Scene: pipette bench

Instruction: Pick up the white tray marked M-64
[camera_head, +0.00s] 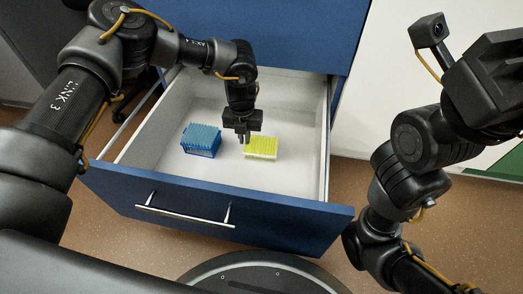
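A white tray with yellow-green tips (262,148) stands in the open drawer, right of its middle. I cannot read any marking on it. A blue tray with blue tips (201,140) stands to its left, with a gap between them. My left gripper (243,139) points down into the drawer at the left end of the white tray. I cannot tell whether it touches the tray or how far apart its fingers are. My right arm is raised at the right edge of the view, away from the drawer, and its fingertips cannot be made out.
The drawer (290,180) has white inner walls and a blue front (200,208) with a metal handle (185,214). Its floor is bare around the two trays. A blue cabinet (300,30) stands behind it. Brown floor (110,235) lies in front.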

